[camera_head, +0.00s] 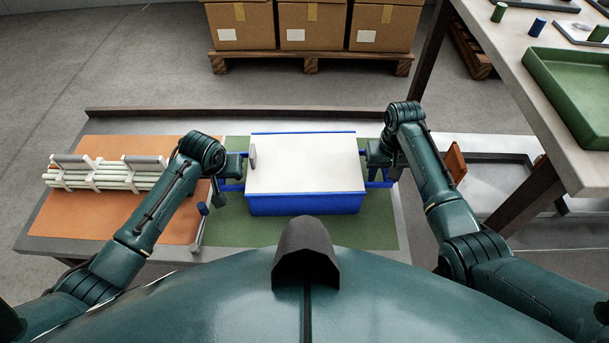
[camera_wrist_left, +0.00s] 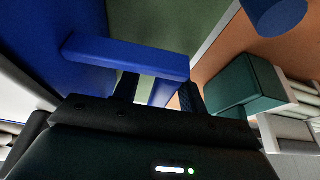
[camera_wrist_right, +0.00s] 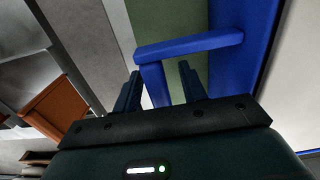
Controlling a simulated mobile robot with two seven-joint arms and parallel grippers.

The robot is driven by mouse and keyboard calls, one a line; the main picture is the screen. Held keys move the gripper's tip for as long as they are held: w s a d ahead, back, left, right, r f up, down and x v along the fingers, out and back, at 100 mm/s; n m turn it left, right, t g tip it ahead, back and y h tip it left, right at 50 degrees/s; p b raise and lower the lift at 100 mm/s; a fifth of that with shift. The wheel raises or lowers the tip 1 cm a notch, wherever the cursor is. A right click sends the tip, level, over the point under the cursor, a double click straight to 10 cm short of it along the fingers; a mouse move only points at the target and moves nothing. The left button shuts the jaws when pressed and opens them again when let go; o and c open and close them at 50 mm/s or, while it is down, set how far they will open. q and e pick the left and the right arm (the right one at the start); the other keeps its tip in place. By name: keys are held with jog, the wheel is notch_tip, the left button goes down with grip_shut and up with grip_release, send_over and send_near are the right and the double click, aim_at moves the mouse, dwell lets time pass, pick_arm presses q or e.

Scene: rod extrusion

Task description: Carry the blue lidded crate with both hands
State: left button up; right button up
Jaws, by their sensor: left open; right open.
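The blue crate (camera_head: 305,205) sits on a green mat with a white lid (camera_head: 303,162) on top. Blue bar handles stick out from its left and right sides. My left gripper (camera_head: 238,165) is open at the left handle; in the left wrist view that blue handle (camera_wrist_left: 130,57) crosses ahead of the fingers, with one blue bar between them. My right gripper (camera_head: 378,158) is open at the right handle; in the right wrist view the handle (camera_wrist_right: 190,45) likewise has a bar between the spread fingers. Contact is not clear on either side.
Pale rods in white holders (camera_head: 108,178) lie on the orange mat (camera_head: 135,222) at left. A low ledge (camera_head: 240,113) runs along the table's back. A higher table with a green tray (camera_head: 575,90) stands at right. Boxes on a pallet (camera_head: 310,60) stand beyond.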

pick_arm(q)
jog(key=shift+w+f, duration=0.1)
jog(key=shift+f, duration=0.05)
pick_arm(e)
jog(key=shift+f, duration=0.2)
pick_arm(q)
jog(key=shift+c, duration=0.5)
pick_arm(e)
jog(key=shift+c, duration=0.5)
pick_arm(q)
grip_shut()
pick_arm(e)
grip_shut()
jog(key=shift+r, duration=0.1)
